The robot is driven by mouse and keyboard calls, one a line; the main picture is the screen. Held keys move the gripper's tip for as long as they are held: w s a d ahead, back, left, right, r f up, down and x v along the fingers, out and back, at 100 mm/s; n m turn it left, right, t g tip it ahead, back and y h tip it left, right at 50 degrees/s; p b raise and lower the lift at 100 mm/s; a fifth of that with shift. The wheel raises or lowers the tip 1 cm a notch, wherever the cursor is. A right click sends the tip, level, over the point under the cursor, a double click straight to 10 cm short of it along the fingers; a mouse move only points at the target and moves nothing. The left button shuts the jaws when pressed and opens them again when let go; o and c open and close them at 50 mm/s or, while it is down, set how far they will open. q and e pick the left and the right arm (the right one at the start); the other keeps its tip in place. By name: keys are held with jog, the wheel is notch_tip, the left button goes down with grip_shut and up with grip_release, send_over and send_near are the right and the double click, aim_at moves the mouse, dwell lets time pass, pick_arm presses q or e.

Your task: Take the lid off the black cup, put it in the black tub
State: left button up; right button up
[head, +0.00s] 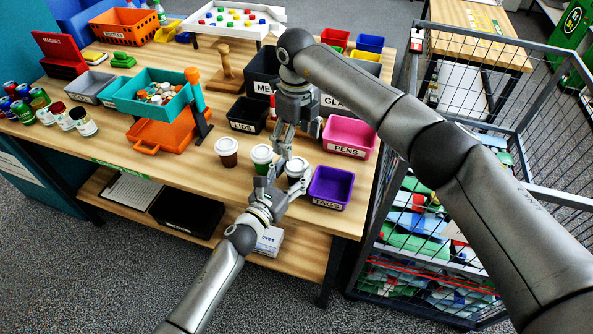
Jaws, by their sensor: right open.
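Three lidded cups stand in a row near the table's front edge: a brown cup (227,151), a green cup (261,157) and a third cup (297,168), whose body is mostly hidden by my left gripper; its colour is unclear. All three have pale lids on. My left gripper (284,183) is low beside the third and green cups; whether its fingers touch a cup is unclear. My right gripper (283,146) points down, open and empty, between and just behind these two cups. The black tub (248,114), labelled LIDS, stands behind the cups.
A purple tub (331,187) is close right of the cups, with a pink tub (348,136) behind it. An orange tray and a teal bin (155,97) stand left. A wire cage cart (408,150) is right of the table. Bare tabletop lies left of the cups.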

pick_arm(q)
jog(key=shift+o, duration=1)
jog(key=shift+f, duration=0.1)
